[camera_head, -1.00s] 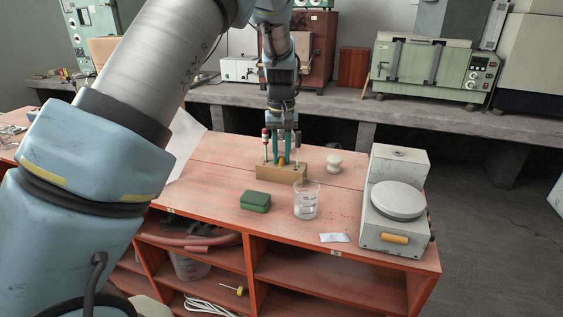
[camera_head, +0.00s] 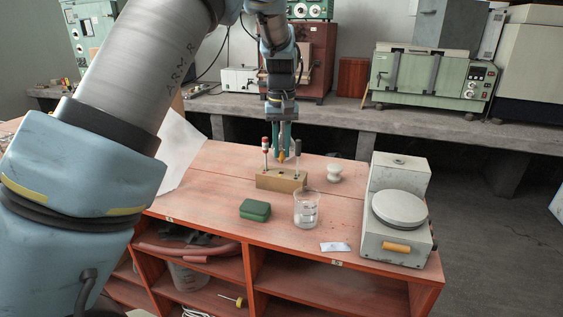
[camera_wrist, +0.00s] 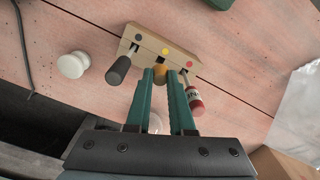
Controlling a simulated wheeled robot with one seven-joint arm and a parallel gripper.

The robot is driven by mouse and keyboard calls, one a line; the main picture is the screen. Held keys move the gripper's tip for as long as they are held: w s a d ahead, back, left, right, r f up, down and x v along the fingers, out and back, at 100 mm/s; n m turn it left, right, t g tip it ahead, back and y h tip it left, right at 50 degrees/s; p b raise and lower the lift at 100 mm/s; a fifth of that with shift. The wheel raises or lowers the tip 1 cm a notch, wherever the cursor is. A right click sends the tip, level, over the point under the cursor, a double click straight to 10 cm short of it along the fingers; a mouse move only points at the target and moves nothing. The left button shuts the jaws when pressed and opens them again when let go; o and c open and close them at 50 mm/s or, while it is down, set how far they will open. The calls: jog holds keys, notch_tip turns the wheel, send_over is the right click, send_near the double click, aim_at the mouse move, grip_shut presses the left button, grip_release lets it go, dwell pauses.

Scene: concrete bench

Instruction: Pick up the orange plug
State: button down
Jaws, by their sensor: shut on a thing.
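My gripper (camera_head: 282,146) is shut on the orange plug (camera_head: 282,157) and holds it above the middle of a wooden block (camera_head: 270,181). The plug (camera_wrist: 160,71) also shows between the fingertips (camera_wrist: 161,76) in the wrist view; its lower part is hard to make out. The block (camera_wrist: 151,41) has black, yellow and red dots along its top. A black-handled piece (camera_head: 298,147) stands upright at its right end and a red-and-white one (camera_head: 265,145) at its left end in the head view.
On the orange bench top (camera_head: 225,165) are a green box (camera_head: 255,209), a glass beaker (camera_head: 306,211) with clear liquid, a white knob-like piece (camera_head: 334,173), a small white packet (camera_head: 335,247) and a grey device with a round plate (camera_head: 398,210). A white sheet (camera_head: 178,150) lies at the left.

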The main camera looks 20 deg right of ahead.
aim_at(281, 151)
notch_tip(281, 151, up, 17)
jog(key=p, duration=0.2)
jog(key=shift+f, duration=0.2)
dwell(1.9)
